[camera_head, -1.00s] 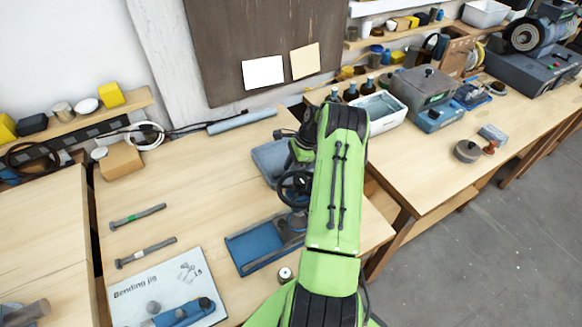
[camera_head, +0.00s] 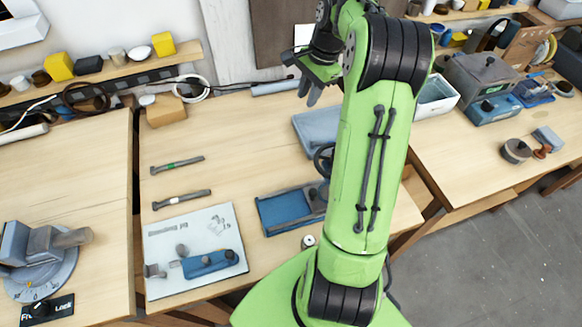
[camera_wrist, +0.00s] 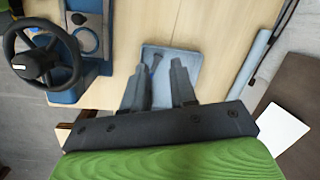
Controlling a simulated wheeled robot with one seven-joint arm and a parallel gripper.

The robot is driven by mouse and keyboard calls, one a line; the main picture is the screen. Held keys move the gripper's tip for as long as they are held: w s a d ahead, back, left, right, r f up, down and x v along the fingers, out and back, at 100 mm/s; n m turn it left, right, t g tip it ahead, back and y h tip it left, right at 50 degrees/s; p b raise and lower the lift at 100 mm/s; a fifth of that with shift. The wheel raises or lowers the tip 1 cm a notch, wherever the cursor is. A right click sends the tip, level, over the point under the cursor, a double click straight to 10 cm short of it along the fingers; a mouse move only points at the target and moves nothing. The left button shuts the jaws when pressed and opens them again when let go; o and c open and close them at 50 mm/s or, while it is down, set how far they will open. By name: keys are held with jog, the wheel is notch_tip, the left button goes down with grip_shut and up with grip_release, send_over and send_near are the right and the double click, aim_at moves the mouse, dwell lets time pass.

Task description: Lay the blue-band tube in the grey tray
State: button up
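The grey tray (camera_head: 312,122) lies on the middle table, partly behind my arm in the head view. It also shows in the wrist view (camera_wrist: 187,58), beyond my fingers. In the head view my gripper (camera_head: 312,92) is at the tray's back left. A green-band tube (camera_head: 177,165) and a dark-band tube (camera_head: 181,199) lie on the table to the left.
A blue fixture (camera_head: 290,208) stands in front of the tray, with a black handwheel (camera_wrist: 45,60) nearby. A bending jig board (camera_head: 165,240) lies front left. A long grey-blue tube (camera_head: 274,88) lies along the back.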

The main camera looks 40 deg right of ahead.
jog(key=s+a+r+n+h, duration=0.1)
jog(key=s+a+r+n, duration=0.2)
jog(key=a, duration=0.3)
jog(key=s+a+r+n+t, duration=0.1)
jog(key=s+a+r+n, duration=0.25)
jog(key=a, duration=0.25)
jog(key=s+a+r+n+h, duration=0.1)
jog(key=s+a+r+n, duration=0.15)
jog(key=a, duration=0.25)
jog(key=s+a+n+t, duration=0.1)
jog(key=s+a+n, duration=0.2)
jog(key=s, duration=0.3)
jog(key=s+a+f+n+t, duration=0.1)
jog(key=s+a+n+t, duration=0.1)
jog(key=s+n, duration=0.3)
jog(key=shift+s+a, duration=0.9)
jog(key=shift+s, duration=0.1)
